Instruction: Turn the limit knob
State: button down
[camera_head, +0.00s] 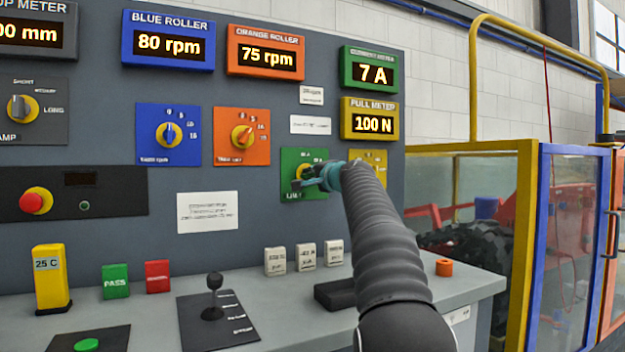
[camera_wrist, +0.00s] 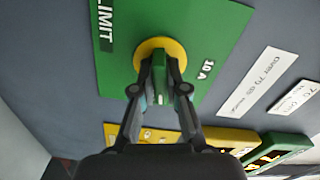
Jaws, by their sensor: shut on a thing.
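The limit knob is on a green plate (camera_head: 290,185) low on the panel's right side. In the wrist view the green plate (camera_wrist: 205,30) carries the words LIMIT and 10 A. The knob's yellow round base (camera_wrist: 147,49) shows behind my fingers there. My gripper (camera_head: 325,178) is at the knob from the right.
A yellow plate (camera_head: 374,160) is right of the green one, partly behind my arm. The orange knob (camera_head: 243,136) and blue knob (camera_head: 169,134) are to the left. Green current display (camera_head: 371,72) reads 7 A. Below, a desk (camera_head: 290,310) holds a lever (camera_head: 213,295) and several small blocks.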

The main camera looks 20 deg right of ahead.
jog(key=n+b, duration=0.1)
jog(key=n, duration=0.2)
jog(key=shift+f+n, duration=0.15)
jog(key=shift+n, duration=0.25)
jog(key=n+b, duration=0.1)
jog(key=n, duration=0.2)
jog(key=shift+n, duration=0.3)
jog(key=n+b, duration=0.1)
jog(key=n, duration=0.2)
jog(key=shift+n, duration=0.3)
jog(key=shift+n+b, duration=0.45)
jog(key=shift+n, duration=1.45)
jog(key=c, duration=1.2)
grip_release()
jog(key=shift+s, duration=0.1)
